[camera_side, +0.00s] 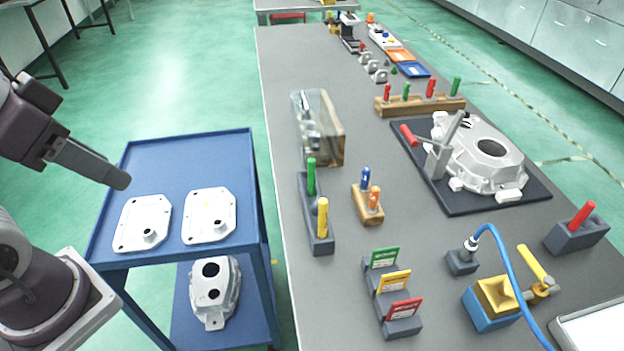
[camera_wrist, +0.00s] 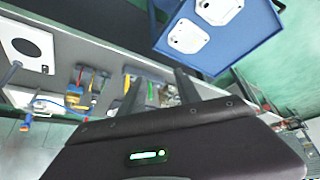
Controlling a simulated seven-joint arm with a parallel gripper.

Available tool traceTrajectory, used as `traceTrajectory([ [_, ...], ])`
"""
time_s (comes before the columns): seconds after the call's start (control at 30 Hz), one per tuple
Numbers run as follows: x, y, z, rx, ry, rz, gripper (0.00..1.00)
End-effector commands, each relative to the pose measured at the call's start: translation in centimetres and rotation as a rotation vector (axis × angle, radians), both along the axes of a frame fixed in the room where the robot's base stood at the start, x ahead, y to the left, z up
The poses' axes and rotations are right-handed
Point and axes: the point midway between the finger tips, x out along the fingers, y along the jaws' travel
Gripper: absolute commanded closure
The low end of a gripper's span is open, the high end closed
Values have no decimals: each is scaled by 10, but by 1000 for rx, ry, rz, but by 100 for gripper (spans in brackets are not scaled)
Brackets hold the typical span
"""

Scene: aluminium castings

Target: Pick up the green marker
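A green upright stick, which looks like the green marker (camera_side: 311,177), stands in a dark grey block (camera_side: 318,243) on the bench, behind a yellow stick (camera_side: 322,217). In the wrist view a small green stick (camera_wrist: 150,90) shows beyond and between my fingers; it is probably the same one. My gripper (camera_side: 122,181) is at the left, above the blue cart and well apart from the marker. In the wrist view the fingers of my gripper (camera_wrist: 159,76) are spread with nothing between them.
A blue cart (camera_side: 185,151) carries two white plates. On the bench stand a clear-fronted box (camera_side: 335,130), a wooden block (camera_side: 367,205) with blue and orange sticks, card holders (camera_side: 402,325), a wooden rack (camera_side: 420,106) with red and green handles, and a casting (camera_side: 480,150).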

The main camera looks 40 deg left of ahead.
Motion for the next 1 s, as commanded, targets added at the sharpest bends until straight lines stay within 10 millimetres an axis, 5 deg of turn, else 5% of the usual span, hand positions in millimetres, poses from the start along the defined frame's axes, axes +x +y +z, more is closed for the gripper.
traceTrajectory([
  [0.5,0,0,0,0,0,1,60],
  [0.6,13,-2,8,-32,21,44,60],
  [0.67,35,-4,18,-81,59,122,60],
  [0.8,123,-18,30,-229,186,431,60],
  [0.87,163,-28,22,-276,241,578,60],
  [1.0,250,-53,-27,-337,344,928,60],
])
